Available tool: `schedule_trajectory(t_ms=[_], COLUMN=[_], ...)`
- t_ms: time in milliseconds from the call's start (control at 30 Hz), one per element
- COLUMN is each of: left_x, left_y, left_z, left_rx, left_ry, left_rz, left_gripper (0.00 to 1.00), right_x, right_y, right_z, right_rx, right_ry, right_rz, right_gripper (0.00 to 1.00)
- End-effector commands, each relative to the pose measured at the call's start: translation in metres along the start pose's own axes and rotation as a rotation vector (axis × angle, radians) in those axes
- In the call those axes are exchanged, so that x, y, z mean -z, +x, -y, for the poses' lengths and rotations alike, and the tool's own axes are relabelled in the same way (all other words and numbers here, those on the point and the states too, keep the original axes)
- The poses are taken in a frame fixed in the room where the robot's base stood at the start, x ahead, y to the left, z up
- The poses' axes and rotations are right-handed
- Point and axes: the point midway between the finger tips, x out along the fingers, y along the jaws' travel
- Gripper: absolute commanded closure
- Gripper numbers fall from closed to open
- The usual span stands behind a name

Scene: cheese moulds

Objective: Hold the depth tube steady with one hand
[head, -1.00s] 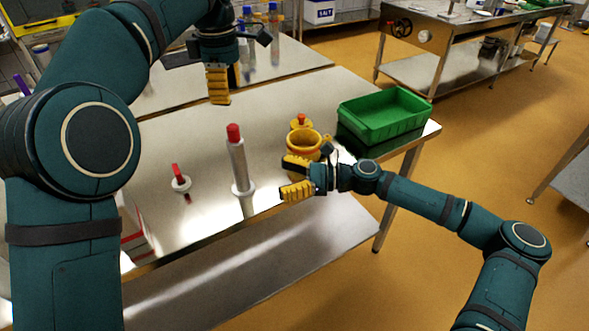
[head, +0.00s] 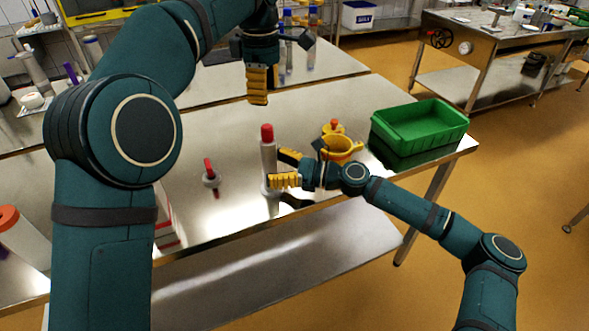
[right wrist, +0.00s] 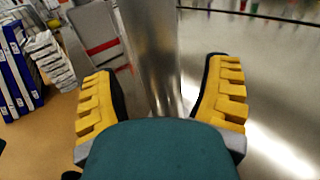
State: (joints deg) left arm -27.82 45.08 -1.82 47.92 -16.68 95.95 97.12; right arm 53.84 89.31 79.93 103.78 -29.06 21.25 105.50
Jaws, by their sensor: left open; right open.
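The depth tube, a grey upright tube with a red top (head: 268,150), stands on the steel table near its front edge. In the right wrist view its metal shaft (right wrist: 152,50) rises between my two yellow fingers. My right gripper (head: 282,168) is open at the tube in the head view, with the tube at its fingertips. The fingers do not appear closed on it, and I cannot tell whether they touch it. My left gripper (head: 257,98) points down above the table, behind the tube, open and empty.
The table's front edge is close to the tube.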

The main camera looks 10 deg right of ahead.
Motion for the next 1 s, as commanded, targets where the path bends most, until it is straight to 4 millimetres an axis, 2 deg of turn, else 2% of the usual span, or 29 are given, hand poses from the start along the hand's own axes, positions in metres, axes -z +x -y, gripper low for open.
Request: schedule_trajectory(t_ms=[200, 533, 667, 700, 733, 767, 933, 967, 1000], left_x=[0.000, 0.000, 0.000, 0.000, 0.000, 0.000, 0.000, 0.000, 0.000], left_y=[0.000, 0.000, 0.000, 0.000, 0.000, 0.000, 0.000, 0.000, 0.000], left_z=[0.000, 0.000, 0.000, 0.000, 0.000, 0.000, 0.000, 0.000, 0.000], left_rx=[0.000, 0.000, 0.000, 0.000, 0.000, 0.000, 0.000, 0.000, 0.000], left_ry=[0.000, 0.000, 0.000, 0.000, 0.000, 0.000, 0.000, 0.000, 0.001], left_rz=[0.000, 0.000, 0.000, 0.000, 0.000, 0.000, 0.000, 0.000, 0.000], left_gripper=[0.54, 0.54, 0.54, 0.54, 0.54, 0.54, 0.54, 0.44, 0.42], right_x=[0.000, 0.000, 0.000, 0.000, 0.000, 0.000, 0.000, 0.000, 0.000], right_y=[0.017, 0.019, 0.018, 0.018, 0.018, 0.018, 0.018, 0.018, 0.018], right_z=[0.000, 0.000, 0.000, 0.000, 0.000, 0.000, 0.000, 0.000, 0.000], right_rx=[-0.001, 0.000, 0.000, 0.000, 0.000, 0.000, 0.000, 0.000, 0.000], right_ry=[0.001, 0.001, 0.001, 0.001, 0.001, 0.001, 0.000, 0.000, 0.000], right_rz=[0.000, 0.000, 0.000, 0.000, 0.000, 0.000, 0.000, 0.000, 0.000], right_gripper=[0.24, 0.23, 0.69, 0.83, 0.94, 1.00, 1.00, 1.00, 1.00])
